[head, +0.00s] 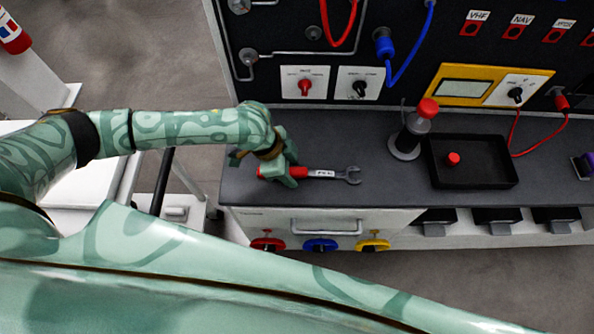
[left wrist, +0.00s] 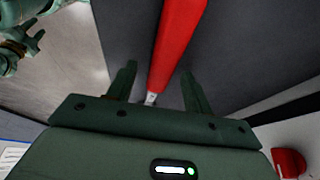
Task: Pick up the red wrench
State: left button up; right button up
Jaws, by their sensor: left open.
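The red wrench (head: 321,173) lies on the dark bench top near its front left edge. Its grey open-ended jaw points right, and a white label sits on its handle. In the left wrist view the red handle (left wrist: 176,42) runs down between the two spread fingers of my left gripper (left wrist: 160,88). The fingers are open, one on each side. I cannot tell whether they touch the handle. A green gripper-like part of mine shows at upper left there, probably my right gripper (left wrist: 30,42).
A black tray (head: 470,183) with a red knob and a grey stand with a red top (head: 427,109) stand right of the wrench. A panel with switches and cables rises behind. Drawers with coloured knobs are below the front edge. The bench just right of the wrench is clear.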

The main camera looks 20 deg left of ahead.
aim_at(297, 170)
pick_arm(q)
jog(key=shift+f, duration=0.25)
jog(key=shift+c, duration=0.3)
grip_shut()
jog(key=shift+r, duration=0.2)
notch_tip(297, 170, up, 3)
jog(key=shift+w+r+p, duration=0.1)
jog(key=shift+p, duration=0.7)
jog(key=s+d+r+p, duration=0.4)
jog(key=s+r+p, duration=0.2)
jog(key=s+r, duration=0.4)
jog(key=s, duration=0.3)
jog(key=shift+s+d+p, duration=0.2)
jog(key=shift+s+p, duration=0.05)
jog(key=shift+p, duration=0.15)
